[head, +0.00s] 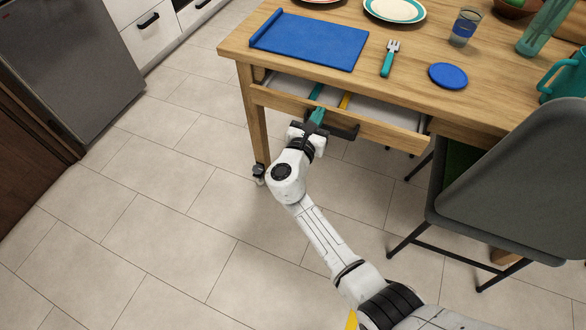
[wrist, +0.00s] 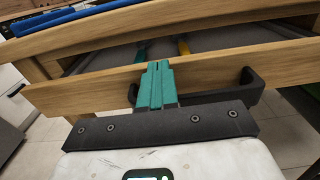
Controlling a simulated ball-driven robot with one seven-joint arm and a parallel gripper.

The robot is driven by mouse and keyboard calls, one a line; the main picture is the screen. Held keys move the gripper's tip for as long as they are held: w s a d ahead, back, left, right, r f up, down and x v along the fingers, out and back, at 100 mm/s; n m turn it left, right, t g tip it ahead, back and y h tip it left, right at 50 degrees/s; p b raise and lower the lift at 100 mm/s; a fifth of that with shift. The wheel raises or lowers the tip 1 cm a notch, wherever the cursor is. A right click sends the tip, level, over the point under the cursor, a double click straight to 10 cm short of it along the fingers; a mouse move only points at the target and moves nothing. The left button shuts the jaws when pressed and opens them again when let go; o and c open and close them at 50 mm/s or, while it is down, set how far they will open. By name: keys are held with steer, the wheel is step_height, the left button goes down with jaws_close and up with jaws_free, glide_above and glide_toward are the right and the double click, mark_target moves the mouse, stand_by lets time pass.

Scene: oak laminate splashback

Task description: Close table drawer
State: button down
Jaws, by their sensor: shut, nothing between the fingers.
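The table drawer (head: 272,98) is part-way open under the tabletop. Its wooden front also shows in the wrist view (wrist: 228,74), with a gap between it and the table edge. A dark bar handle (wrist: 246,90) runs along the drawer front. My gripper (head: 317,117) is at the drawer front by the handle. Its teal fingers (wrist: 157,82) are shut together with nothing between them. They overlap the drawer front in the wrist view, and I cannot tell whether they touch it. Inside the drawer lie a teal item and a yellow item (head: 345,100).
The wooden table (head: 430,68) holds a blue mat (head: 310,40), a fork (head: 390,58), a blue disc (head: 448,76), a plate (head: 394,9) and a glass (head: 465,26). A grey chair (head: 520,180) stands close on the right. The tiled floor to the left is clear.

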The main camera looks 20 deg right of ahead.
mark_target(326, 101)
steer(key=shift+b+x, duration=1)
steer(key=shift+x, duration=2.1)
steer(key=shift+f, duration=0.1)
